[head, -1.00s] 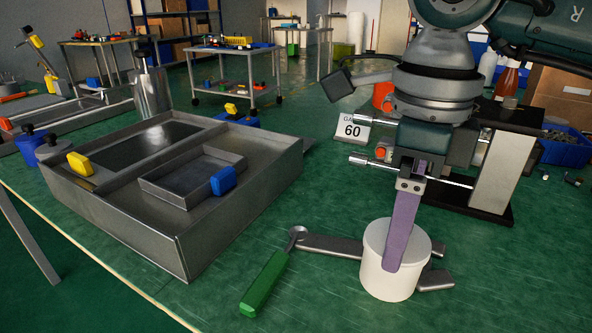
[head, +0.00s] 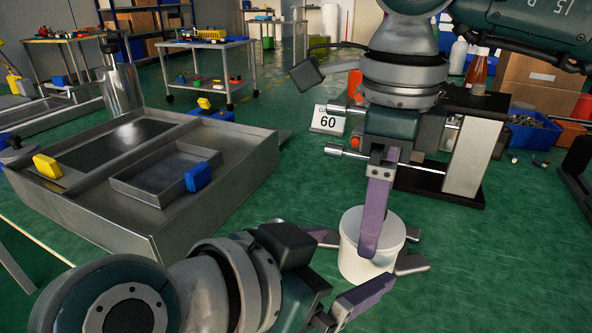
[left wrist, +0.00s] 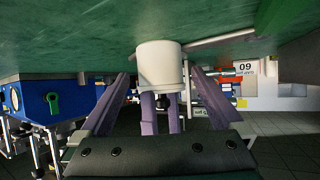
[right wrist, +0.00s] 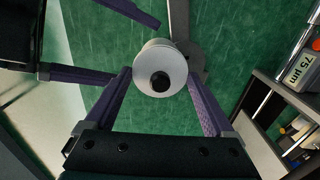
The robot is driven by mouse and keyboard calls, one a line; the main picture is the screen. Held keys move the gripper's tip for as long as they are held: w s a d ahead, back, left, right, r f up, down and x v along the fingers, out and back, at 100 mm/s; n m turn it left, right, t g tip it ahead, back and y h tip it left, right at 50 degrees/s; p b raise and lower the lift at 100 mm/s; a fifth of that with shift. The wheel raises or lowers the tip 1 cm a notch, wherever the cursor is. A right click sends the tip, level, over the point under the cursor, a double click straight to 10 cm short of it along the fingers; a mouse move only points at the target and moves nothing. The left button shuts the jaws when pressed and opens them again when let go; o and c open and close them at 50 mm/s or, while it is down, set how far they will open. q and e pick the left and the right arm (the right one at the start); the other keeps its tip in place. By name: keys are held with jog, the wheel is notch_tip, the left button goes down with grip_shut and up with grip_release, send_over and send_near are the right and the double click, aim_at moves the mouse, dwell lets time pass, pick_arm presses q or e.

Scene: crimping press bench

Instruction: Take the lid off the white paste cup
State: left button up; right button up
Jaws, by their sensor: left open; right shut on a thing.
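The white paste cup (head: 352,258) stands upright on the green bench. It also shows in the left wrist view (left wrist: 160,62). The round lid is on it, with a black knob (right wrist: 160,81) in the right wrist view.
A grey metal tool (head: 411,264) lies partly behind the cup. A large metal tray (head: 150,235) stands at left, with a smaller tray in it. A press with a light-grey block (head: 470,158) and a "60" card (head: 328,121) stand behind.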

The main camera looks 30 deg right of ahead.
aim_at(353, 256)
pick_arm(q)
jog(key=shift+x, duration=2.55)
jog(key=shift+c, duration=0.4)
jog(key=c, duration=0.8)
pick_arm(e)
jog(key=o, duration=0.8)
jog(key=c, duration=0.7)
jog(key=shift+r, duration=2.55)
